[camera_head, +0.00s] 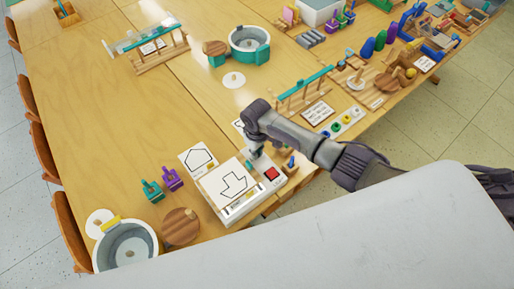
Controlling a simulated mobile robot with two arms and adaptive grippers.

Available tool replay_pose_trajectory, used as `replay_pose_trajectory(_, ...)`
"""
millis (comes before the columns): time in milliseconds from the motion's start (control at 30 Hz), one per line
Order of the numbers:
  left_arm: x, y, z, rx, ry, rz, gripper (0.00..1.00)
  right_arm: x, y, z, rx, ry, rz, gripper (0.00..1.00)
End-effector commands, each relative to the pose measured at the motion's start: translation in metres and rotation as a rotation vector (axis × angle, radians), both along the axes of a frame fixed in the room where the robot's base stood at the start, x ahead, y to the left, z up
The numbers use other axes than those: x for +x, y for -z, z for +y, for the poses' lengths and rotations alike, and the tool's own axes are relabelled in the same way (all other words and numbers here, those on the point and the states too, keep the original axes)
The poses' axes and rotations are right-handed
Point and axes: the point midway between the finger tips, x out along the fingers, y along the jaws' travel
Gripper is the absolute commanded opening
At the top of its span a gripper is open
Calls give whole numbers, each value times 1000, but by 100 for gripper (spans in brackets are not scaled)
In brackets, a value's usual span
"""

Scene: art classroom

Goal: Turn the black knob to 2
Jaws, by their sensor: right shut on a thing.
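My right gripper (251,154) reaches down from above at the device's far end. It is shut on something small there. The black knob cannot be made out; the gripper covers that spot, and no number marks are readable. My left gripper is not in view.
A card with a pentagon outline (198,158), small teal (152,190) and purple (172,179) clamps, a round wooden piece (181,227) and a grey tub (127,250) lie to the left. Wooden racks and coloured tools crowd the right. The table's left middle is clear.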

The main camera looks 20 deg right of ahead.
Motion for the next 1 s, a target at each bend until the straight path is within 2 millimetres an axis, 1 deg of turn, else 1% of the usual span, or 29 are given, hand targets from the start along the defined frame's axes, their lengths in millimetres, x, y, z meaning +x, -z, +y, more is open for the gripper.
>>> replay_pose_trajectory(33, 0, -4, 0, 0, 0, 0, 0, 0, -2, 1, 1, 24, 0, 0)
replay_pose_trajectory(300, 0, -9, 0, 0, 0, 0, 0, 0, -1, 1, 0, 105, -1, 0)
replay_pose_trajectory(800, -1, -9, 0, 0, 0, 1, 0, 1, -1, 1, 1, 121, -3, 0)
replay_pose_trajectory(833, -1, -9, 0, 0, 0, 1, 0, 1, -1, 1, 1, 121, -3, 15)
replay_pose_trajectory(967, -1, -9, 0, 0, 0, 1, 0, 1, -1, 1, 1, 121, -3, 36)
replay_pose_trajectory(1000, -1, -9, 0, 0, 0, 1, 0, 1, -1, 1, 1, 121, -2, 36)
